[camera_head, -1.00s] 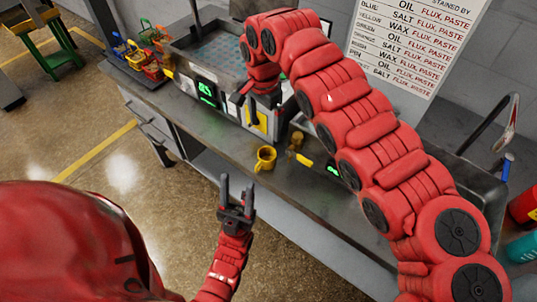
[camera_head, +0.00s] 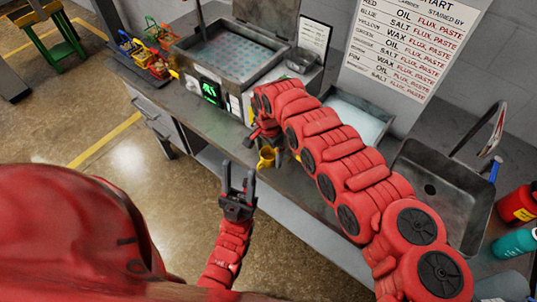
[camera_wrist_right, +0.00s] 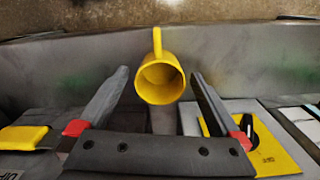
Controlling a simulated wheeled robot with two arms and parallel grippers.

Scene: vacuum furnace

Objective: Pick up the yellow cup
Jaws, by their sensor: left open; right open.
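The yellow cup (camera_head: 266,158) stands on the steel bench near its front edge, partly hidden by my right arm in the head view. In the right wrist view the cup (camera_wrist_right: 161,79) lies between and just beyond the fingertips, its handle pointing up in the picture. My right gripper (camera_wrist_right: 158,82) is open, with a finger to each side of the cup and visible gaps. In the head view its fingers are mostly hidden by my arm. My left gripper (camera_head: 239,176) is open and empty, in front of the bench, apart from the cup.
A tank with a green display (camera_head: 210,92) stands on the bench left of the cup. Small coloured baskets (camera_head: 150,55) sit at the far left. A sink (camera_head: 432,190) and a red bottle (camera_head: 518,204) are at the right. A yellow plate (camera_wrist_right: 262,140) lies near the right finger.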

